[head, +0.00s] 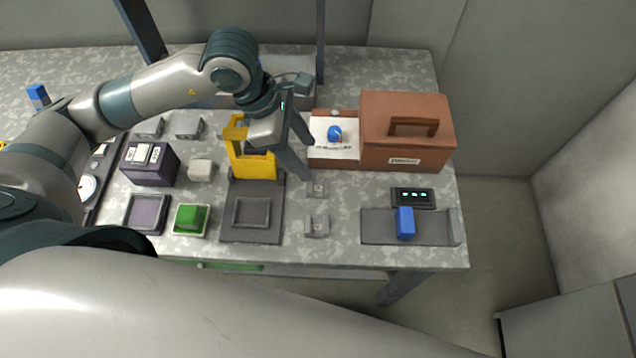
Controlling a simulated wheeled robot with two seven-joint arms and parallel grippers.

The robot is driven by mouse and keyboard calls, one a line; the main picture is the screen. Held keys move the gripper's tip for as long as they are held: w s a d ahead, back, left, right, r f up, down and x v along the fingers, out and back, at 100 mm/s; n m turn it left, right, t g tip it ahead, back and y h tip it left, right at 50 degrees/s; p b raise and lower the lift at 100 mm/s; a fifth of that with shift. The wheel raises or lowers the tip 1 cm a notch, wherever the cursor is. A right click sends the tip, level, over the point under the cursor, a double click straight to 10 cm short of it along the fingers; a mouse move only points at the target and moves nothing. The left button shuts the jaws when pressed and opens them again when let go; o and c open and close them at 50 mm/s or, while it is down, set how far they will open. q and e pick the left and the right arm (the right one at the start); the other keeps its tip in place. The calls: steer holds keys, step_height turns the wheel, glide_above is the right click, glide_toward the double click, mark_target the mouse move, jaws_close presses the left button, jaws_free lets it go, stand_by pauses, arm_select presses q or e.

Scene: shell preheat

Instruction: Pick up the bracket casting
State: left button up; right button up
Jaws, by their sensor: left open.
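No part is clearly marked as the bracket casting. Small grey metal pieces that could be it are a U-shaped one (317,227) and a similar one behind it (318,188), both on the table right of the dark square plate. Two grey blocks, one (150,128) beside another (188,126), sit at the back left. My left gripper (303,158) is open, pointing down above the table between the yellow frame and the brown box. I see nothing between its fingers. It partly hides the yellow frame. My right gripper is not in view.
A yellow frame (252,164) stands behind a dark plate (250,231). A blue block (405,222) stands on a grey tray (440,229).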

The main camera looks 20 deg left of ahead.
arm_select(q)
steer(key=p, duration=0.1)
glide_toward(326, 185)
steer(key=shift+w+x, duration=0.25)
steer(key=shift+x, duration=0.85)
steer(key=shift+d+f, duration=0.15)
steer(key=shift+f, duration=0.25)
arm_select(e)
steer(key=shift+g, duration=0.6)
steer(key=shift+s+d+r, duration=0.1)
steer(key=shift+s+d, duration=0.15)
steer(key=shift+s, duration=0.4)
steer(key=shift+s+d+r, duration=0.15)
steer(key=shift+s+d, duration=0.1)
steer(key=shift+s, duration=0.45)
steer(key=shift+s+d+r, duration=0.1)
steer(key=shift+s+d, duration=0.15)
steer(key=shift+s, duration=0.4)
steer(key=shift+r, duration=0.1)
